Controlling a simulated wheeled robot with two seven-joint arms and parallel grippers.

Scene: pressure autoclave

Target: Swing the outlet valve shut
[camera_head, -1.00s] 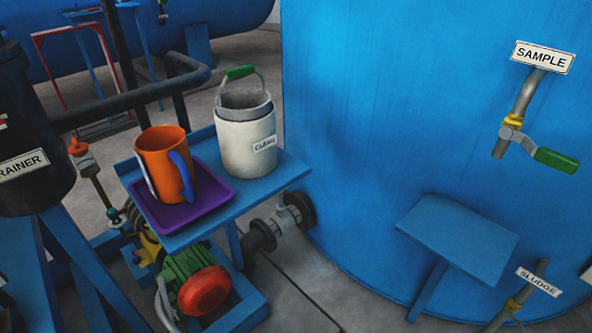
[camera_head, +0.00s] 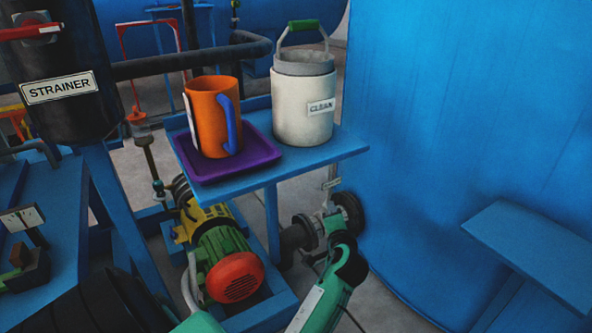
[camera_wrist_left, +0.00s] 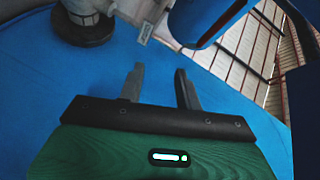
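A grey flanged outlet pipe with a pale valve body (camera_head: 322,226) joins the base of the blue tank (camera_head: 470,130), low behind the cart, with a small tag (camera_head: 331,184) above it. I cannot make out the valve's handle or its position. My left gripper (camera_head: 340,240) reaches up from the bottom just in front of this pipe and partly covers it. In the left wrist view its two grey fingers (camera_wrist_left: 159,70) are apart with nothing between them. The round flange (camera_wrist_left: 84,28) and the tag (camera_wrist_left: 146,33) lie beyond the fingertips, up and left. My right gripper is not seen.
A blue cart shelf (camera_head: 262,178) overhangs the pipe, carrying an orange mug (camera_head: 207,115) on a purple tray (camera_head: 262,150) and a white pail (camera_head: 303,110). A green motor (camera_head: 220,255) sits left of the gripper. A blue ledge (camera_head: 530,245) stands at right.

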